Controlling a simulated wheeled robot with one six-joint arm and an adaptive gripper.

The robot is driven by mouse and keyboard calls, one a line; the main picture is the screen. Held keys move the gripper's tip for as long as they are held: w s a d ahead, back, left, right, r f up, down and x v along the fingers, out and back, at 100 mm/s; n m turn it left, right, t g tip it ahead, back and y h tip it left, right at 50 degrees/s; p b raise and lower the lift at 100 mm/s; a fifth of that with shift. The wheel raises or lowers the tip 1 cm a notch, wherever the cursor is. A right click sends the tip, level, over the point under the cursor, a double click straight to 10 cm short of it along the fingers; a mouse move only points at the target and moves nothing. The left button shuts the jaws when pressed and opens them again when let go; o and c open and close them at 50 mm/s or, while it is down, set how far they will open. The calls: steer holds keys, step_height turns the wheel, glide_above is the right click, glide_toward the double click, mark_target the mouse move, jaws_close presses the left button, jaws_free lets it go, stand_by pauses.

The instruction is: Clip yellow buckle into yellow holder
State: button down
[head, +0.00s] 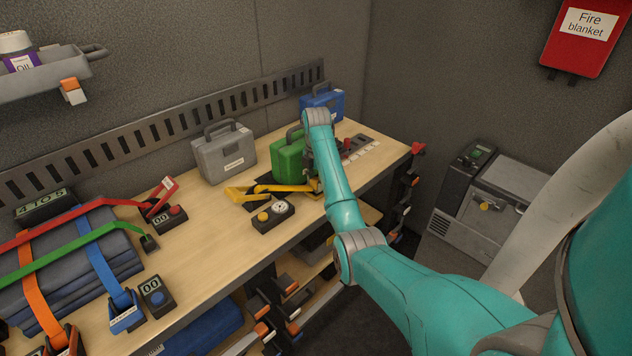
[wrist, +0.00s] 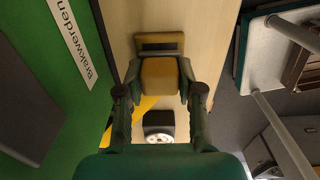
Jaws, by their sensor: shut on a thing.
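My gripper (wrist: 160,90) is shut on a yellow block, which I take for the yellow buckle (wrist: 160,76). Just beyond the block is a yellow piece with a dark slot (wrist: 160,42); I cannot tell whether it belongs to the buckle or the holder, or whether the two touch. In the head view my gripper (head: 315,186) is low at the bench's front edge, partly hidden by my arm. A yellow strap (head: 290,188) runs left from it to a bent yellow piece (head: 236,193). A dark box (head: 272,218) with a yellow button and white dial stands in front.
A green case (head: 287,160) stands close behind my gripper; it fills the left of the wrist view. A grey case (head: 224,154) and a blue case (head: 323,102) stand along the wall. Dark rolls (head: 75,262) under coloured straps lie at the left.

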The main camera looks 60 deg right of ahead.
steer(key=shift+f, duration=0.5)
steer(key=c, duration=0.7)
jaws_free()
steer(key=shift+o, duration=0.2)
